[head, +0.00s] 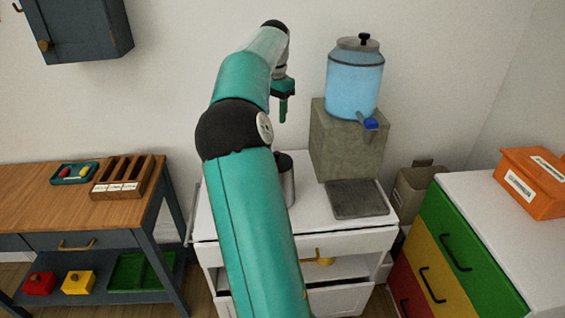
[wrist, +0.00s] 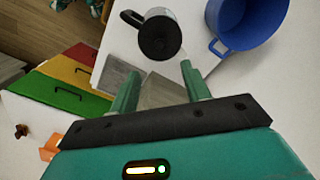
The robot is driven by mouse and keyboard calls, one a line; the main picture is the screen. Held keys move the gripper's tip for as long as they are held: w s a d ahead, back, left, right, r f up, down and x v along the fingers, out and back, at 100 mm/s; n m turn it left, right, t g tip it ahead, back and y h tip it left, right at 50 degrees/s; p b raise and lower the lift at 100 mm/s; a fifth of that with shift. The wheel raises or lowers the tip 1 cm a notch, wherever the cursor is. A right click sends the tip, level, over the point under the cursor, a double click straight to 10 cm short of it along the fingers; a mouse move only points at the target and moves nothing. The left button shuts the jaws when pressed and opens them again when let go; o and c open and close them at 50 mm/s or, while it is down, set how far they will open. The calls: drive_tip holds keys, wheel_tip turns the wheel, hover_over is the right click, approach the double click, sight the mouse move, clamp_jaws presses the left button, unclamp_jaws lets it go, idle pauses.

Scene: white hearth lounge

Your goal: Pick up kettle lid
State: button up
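The kettle lid (wrist: 159,38) is a round black disc with a small knob, seen from above in the wrist view. It appears to sit on the kettle, whose black handle (wrist: 131,17) sticks out to the left. In the head view the grey kettle body (head: 287,182) stands on the white cart, partly hidden behind my arm; its lid cannot be made out there. My gripper (wrist: 158,68) is open and empty, its two green fingers apart. The lid lies beyond the fingertips, apart from them. In the head view my gripper (head: 284,108) hangs above the cart, left of the water dispenser.
A blue dispenser (head: 354,85) stands on a stone block (head: 345,145), with a grey tray (head: 358,199) in front. The white cart (head: 335,229) sits between a wooden table (head: 60,208) and coloured drawers (head: 440,240).

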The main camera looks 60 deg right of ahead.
drive_tip(key=f, duration=0.8)
drive_tip(key=shift+d+f, duration=0.15)
drive_tip(key=shift+d, duration=0.2)
wheel_tip(320, 180, down, 6)
drive_tip(key=shift+r, duration=0.1)
clamp_jaws()
